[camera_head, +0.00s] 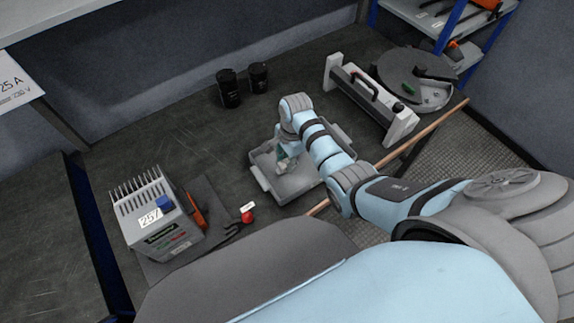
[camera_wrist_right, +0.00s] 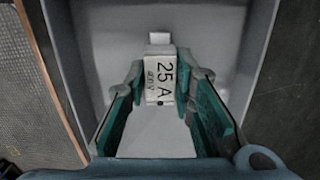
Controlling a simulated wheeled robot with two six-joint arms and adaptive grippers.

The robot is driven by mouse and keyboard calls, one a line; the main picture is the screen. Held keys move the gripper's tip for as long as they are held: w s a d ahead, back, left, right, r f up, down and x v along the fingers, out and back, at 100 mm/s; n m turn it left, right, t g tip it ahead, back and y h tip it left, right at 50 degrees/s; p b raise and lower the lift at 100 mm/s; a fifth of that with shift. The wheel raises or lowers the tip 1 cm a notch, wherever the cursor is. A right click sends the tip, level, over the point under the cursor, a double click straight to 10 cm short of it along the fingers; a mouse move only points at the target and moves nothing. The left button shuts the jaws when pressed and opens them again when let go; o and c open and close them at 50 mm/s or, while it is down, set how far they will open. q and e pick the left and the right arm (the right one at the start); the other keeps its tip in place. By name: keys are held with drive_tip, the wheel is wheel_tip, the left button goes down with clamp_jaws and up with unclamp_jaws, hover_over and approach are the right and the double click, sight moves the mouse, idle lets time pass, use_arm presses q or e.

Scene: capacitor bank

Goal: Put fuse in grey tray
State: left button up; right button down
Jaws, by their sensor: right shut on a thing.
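The grey tray (camera_head: 262,180) lies on the dark workbench in the middle of the head view. Its grey floor and walls fill most of the right wrist view (camera_wrist_right: 110,22). My right gripper (camera_head: 287,160) points down over the inside of the tray. In the right wrist view its teal-padded fingers (camera_wrist_right: 160,88) are shut on the fuse (camera_wrist_right: 158,80), a white block marked "25 A 400 V". I cannot tell whether the fuse touches the tray floor. In the head view the gripper and arm mostly hide it. My left gripper is not in view.
A grey finned unit marked 25 (camera_head: 158,225) stands at the left, with a red-tipped item (camera_head: 247,215) near it. Two black cups (camera_head: 229,90) stand behind the tray. A grey handled device (camera_head: 372,98) and a round disc device (camera_head: 430,90) stand at the right.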

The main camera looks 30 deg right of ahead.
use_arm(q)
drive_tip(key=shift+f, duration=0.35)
use_arm(e)
drive_tip(key=shift+f, duration=0.8)
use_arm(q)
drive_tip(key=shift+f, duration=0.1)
use_arm(e)
drive_tip(key=shift+f, duration=0.1)
drive_tip(key=c, duration=1.4)
unclamp_jaws()
drive_tip(key=shift+o, duration=0.2)
use_arm(q)
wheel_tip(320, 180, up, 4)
drive_tip(key=p, duration=0.4)
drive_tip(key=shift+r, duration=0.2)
use_arm(e)
wheel_tip(320, 180, up, 12)
drive_tip(key=d, duration=0.1)
drive_tip(key=shift+d, duration=0.1)
